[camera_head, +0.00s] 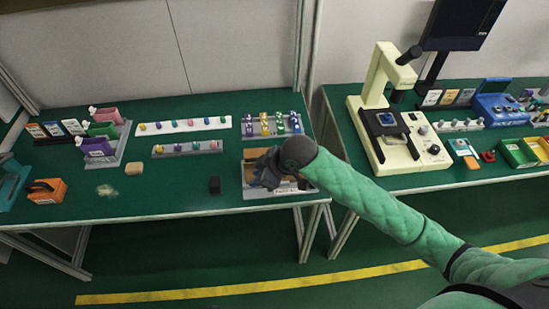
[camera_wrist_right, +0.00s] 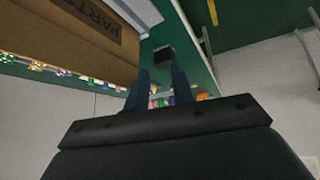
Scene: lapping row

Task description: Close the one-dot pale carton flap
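The carton (camera_head: 252,190) stands at the right end of the left green table, with brown inner surfaces and a pale front showing. My right gripper (camera_head: 268,170) is over the carton and hides much of its top; from the head view I cannot tell whether they touch. In the right wrist view, a brown carton panel (camera_wrist_right: 75,35) with the printed letters "PARTS" is at the upper left. The right gripper's fingers (camera_wrist_right: 161,92) stand apart with nothing between them, beside the panel. I cannot make out the dot marking or the flap's angle. My left gripper is not in view.
A small black block (camera_head: 214,185) sits left of the carton. A cream microscope-like machine (camera_head: 385,110) stands on the right table.

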